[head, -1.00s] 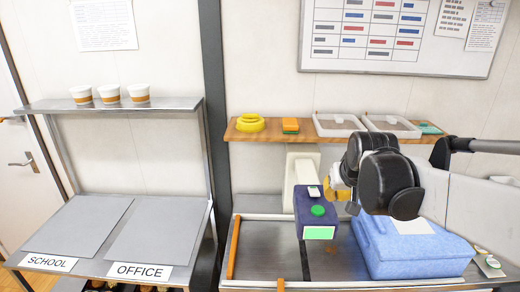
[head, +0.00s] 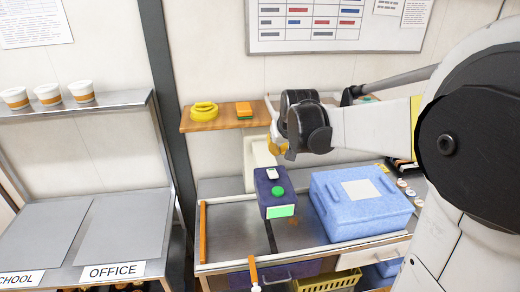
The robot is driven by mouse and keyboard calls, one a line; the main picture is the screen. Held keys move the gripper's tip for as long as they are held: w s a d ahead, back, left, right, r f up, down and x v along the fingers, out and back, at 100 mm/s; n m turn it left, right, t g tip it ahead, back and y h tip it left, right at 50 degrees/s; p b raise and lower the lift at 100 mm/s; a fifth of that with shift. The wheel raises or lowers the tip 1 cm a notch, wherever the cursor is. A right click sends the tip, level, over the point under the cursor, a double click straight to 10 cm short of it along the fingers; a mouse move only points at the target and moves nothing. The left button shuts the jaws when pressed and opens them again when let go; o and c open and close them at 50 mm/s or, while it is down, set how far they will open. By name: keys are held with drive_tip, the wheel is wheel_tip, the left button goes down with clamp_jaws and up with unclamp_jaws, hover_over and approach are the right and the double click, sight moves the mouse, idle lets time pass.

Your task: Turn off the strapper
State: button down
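The strapper appears to be the dark purple box (head: 274,203) on a pale column (head: 258,160) at the back of the metal bench. It has a white switch-like piece (head: 272,173) on top, a round green button (head: 278,190) and a lit green panel (head: 281,211) on its front. I cannot read the switch position. My gripper (head: 276,146) is above and behind the box, mostly hidden by my black wrist. Only a yellowish part of it shows, and its fingers cannot be made out.
A blue lidded box (head: 360,208) stands right of the strapper. An orange rail (head: 203,232) edges the bench's left. A wooden shelf (head: 222,122) behind holds a yellow tape roll (head: 204,109) and a sponge (head: 243,110). A grey rack (head: 100,222) with cups stands left.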

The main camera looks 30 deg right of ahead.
hover_over(276, 177)
drive_tip(key=w, duration=0.2)
drive_tip(key=f, duration=0.7)
drive_tip(key=shift+s+d+f, duration=0.1)
drive_tip(key=shift+s+f, duration=0.1)
drive_tip(key=shift+s, duration=0.05)
drive_tip(key=shift+s+f+b, duration=0.15)
drive_tip(key=shift+s+f, duration=0.05)
drive_tip(key=shift+f, duration=0.4)
drive_tip(key=shift+s+f+b, duration=0.15)
drive_tip(key=shift+f, duration=0.45)
drive_tip(key=shift+s+f, duration=0.15)
drive_tip(key=shift+f, duration=0.45)
drive_tip(key=f+b, duration=0.1)
drive_tip(key=t+b, duration=0.1)
drive_tip(key=b, duration=0.1)
drive_tip(key=shift+s+a+f, duration=0.2)
drive_tip(key=shift+s+f, duration=0.05)
drive_tip(key=shift+f, duration=0.15)
drive_tip(key=shift+s+f+t+h+b, duration=0.2)
drive_tip(key=shift+t+h+b, duration=0.15)
drive_tip(key=shift+b, duration=0.4)
drive_tip(key=shift+s+a+t+b, duration=0.1)
drive_tip(key=shift+s+t+b, duration=0.05)
drive_tip(key=shift+t+b, duration=0.85)
drive_tip(key=shift+r, duration=0.3)
